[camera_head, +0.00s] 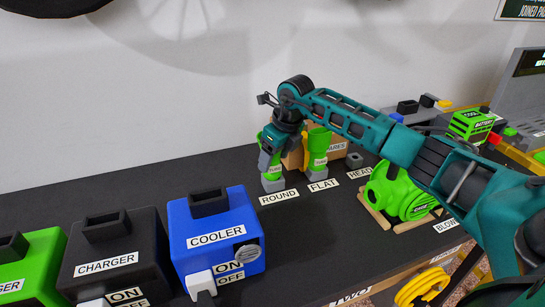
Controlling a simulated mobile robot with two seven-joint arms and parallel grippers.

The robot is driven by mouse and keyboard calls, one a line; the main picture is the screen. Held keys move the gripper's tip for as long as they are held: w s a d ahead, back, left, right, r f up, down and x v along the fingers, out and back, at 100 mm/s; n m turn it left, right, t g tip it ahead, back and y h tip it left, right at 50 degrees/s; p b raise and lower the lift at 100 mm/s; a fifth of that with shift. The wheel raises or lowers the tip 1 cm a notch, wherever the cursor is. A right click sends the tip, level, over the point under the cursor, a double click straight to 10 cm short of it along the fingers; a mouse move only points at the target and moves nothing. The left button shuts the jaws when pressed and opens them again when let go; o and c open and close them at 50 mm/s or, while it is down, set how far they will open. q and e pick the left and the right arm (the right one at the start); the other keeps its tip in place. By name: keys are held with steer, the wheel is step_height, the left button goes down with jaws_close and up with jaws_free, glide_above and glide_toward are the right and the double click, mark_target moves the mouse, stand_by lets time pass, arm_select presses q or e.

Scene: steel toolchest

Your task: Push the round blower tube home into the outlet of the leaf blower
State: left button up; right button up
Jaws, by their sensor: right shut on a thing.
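The round blower tube (271,177) is green with a small label and stands upright in a grey holder behind the ROUND sign (279,197). My right gripper (270,152) reaches down over its top and is shut on it; the fingers hide part of the tube. The green leaf blower (393,199) lies on a wooden cradle to the right, apart from the tube. My right arm passes above and in front of the blower, and I cannot clearly make out its outlet. My left gripper is not in view.
A green flat tube (318,150) stands close right of the round one, before a cardboard SPARES box (338,147). A blue cooler (214,236) and a black charger (116,253) stand at the front left. The dark bench between cooler and blower is clear.

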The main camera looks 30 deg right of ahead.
steer(key=shift+r+p, duration=0.85)
steer(key=shift+r, duration=0.7)
steer(key=shift+s+d, duration=0.15)
steer(key=shift+r, duration=0.1)
steer(key=shift+t, duration=0.3)
steer(key=shift+f+b, duration=0.6)
steer(key=shift+f, duration=0.5)
stand_by(0.6)
steer(key=shift+f+b, duration=0.7)
steer(key=shift+f, duration=0.3)
